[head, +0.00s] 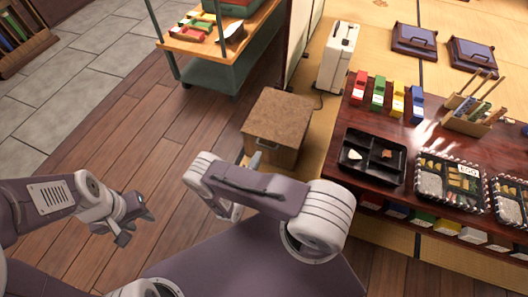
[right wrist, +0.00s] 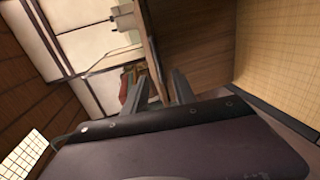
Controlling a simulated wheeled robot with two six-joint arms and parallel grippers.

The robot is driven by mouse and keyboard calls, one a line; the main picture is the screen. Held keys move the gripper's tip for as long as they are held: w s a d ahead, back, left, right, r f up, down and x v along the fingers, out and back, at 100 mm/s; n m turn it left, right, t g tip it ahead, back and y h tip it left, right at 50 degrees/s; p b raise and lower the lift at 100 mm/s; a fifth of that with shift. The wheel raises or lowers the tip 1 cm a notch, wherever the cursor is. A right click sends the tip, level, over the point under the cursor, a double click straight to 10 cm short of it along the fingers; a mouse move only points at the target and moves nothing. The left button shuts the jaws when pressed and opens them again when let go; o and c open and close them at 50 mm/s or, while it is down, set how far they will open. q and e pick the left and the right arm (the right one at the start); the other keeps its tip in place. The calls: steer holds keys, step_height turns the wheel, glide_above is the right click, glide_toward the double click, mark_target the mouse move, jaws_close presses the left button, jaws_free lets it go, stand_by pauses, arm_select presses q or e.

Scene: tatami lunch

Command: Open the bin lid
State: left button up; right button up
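The bin is a brown wooden box with a flat, speckled brown lid (head: 283,116), standing on the floor left of the low table in the head view. The lid looks shut. My right gripper (head: 256,160) is at the bin's near side, mostly hidden by my own arm. In the right wrist view its two fingers (right wrist: 158,92) are apart, and a thin wooden edge (right wrist: 151,55) runs down between them beside a brown wooden face (right wrist: 195,40). I cannot tell whether they touch it. My left gripper (head: 135,225) is open and empty over the wooden floor.
A dark red table (head: 338,150) with a black tray (head: 345,166) and lunch boxes stands right of the bin. A white appliance (head: 338,58) is behind it. A teal cart (head: 208,72) stands at the back left. The wooden floor (head: 165,130) is clear.

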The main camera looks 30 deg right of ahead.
mark_target(264, 146)
steer(key=b+x, duration=0.5)
steer(key=x, duration=0.4)
jaws_close()
steer(key=shift+s, duration=0.1)
stand_by(1.0)
